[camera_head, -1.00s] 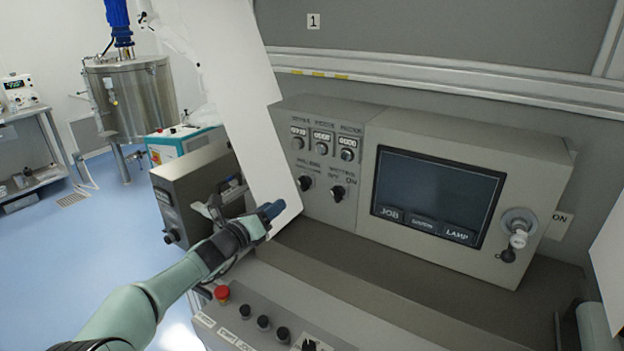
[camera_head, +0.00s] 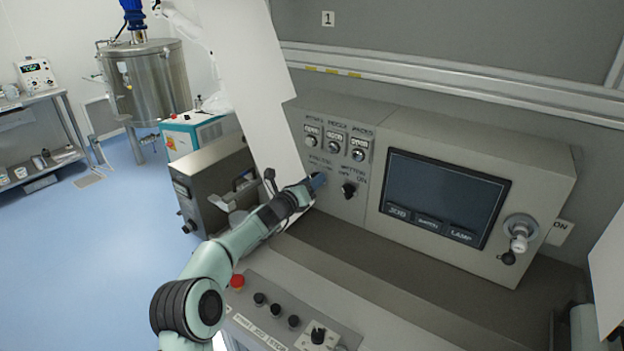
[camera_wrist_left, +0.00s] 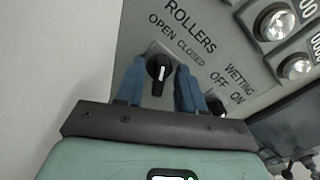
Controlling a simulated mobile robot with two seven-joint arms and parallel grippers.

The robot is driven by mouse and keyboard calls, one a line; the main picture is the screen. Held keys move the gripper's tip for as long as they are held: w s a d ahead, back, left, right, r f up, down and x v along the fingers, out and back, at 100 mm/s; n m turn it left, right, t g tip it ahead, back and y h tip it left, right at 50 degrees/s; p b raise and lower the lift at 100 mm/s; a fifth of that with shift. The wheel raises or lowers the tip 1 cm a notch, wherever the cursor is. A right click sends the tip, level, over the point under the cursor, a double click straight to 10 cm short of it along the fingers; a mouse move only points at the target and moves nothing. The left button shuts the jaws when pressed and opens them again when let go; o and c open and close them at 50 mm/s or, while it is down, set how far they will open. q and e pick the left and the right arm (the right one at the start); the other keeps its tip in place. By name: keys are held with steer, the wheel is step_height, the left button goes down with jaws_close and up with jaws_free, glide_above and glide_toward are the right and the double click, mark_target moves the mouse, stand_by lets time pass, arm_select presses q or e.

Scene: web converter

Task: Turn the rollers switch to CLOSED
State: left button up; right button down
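The rollers switch (camera_wrist_left: 158,70) is a black knob with a white mark, under the labels ROLLERS, OPEN and CLOSED on the grey panel (camera_wrist_left: 225,65). In the left wrist view its mark points up, toward the OPEN side. My left gripper (camera_wrist_left: 161,68) is open, with one blue finger on each side of the knob; I see a small gap on both sides. In the head view the left gripper (camera_head: 317,182) is at the control panel (camera_head: 358,212) and hides the rollers switch. My right gripper is not in view.
The wetting switch (camera_head: 348,190) is close to the right of the left gripper. Dials (camera_head: 333,146) are above, and a screen (camera_head: 443,203) is to the right. A white sheet (camera_head: 243,85) hangs just left of the panel. A red button (camera_head: 237,282) is on the lower console.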

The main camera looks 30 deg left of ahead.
arm_select(q)
steer(key=shift+s, duration=0.1)
jaws_close()
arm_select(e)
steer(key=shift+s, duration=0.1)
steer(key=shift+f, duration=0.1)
arm_select(q)
steer(key=shift+r+m+b, duration=0.1)
steer(key=shift+m+b, duration=2.8)
steer(key=shift+m, duration=3.1)
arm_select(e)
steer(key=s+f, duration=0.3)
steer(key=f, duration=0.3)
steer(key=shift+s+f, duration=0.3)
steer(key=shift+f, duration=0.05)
arm_select(q)
steer(key=shift+r, duration=0.1)
